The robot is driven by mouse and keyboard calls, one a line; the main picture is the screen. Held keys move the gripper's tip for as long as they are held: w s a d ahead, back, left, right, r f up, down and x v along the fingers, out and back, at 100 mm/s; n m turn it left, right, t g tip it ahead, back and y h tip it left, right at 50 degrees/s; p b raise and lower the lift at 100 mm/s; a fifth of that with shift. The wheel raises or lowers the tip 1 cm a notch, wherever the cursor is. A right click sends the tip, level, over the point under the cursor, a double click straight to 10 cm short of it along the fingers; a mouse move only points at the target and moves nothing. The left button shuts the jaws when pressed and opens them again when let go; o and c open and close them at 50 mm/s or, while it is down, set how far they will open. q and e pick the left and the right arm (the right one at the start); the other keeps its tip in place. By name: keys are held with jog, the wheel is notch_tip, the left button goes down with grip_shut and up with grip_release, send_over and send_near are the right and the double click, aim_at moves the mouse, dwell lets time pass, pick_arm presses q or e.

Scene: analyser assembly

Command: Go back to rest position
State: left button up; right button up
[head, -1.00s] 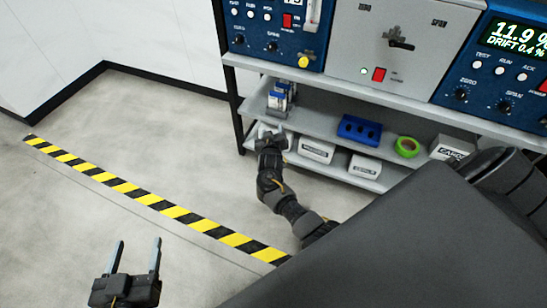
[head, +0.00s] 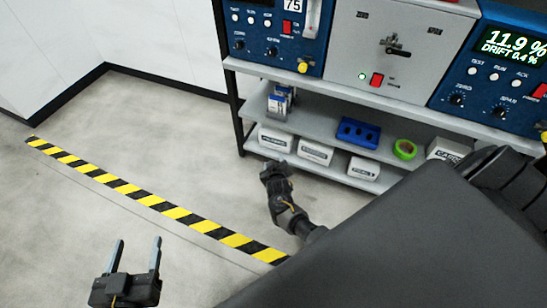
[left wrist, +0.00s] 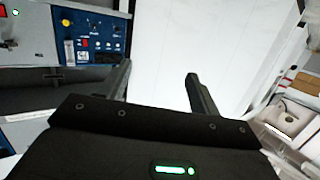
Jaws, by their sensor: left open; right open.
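My left gripper (head: 135,258) is at the lower left of the head view, over the bare floor. Its two fingers stand apart with nothing between them, and they show open and empty in the left wrist view (left wrist: 158,85) too. My right gripper (head: 275,166) is near the middle of the head view, in front of the lower shelf and apart from the boxes there. It holds nothing that I can see; its fingers are small and dark in the picture.
An instrument rack (head: 320,122) holds analyser panels above two shelves. A blue block (head: 359,132), green tape (head: 404,149), white boxes (head: 315,151) and small blue-white items (head: 279,101) are on the shelves. A yellow-black strip (head: 150,200) crosses the floor, which is clear.

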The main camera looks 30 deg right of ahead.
dwell(0.3)
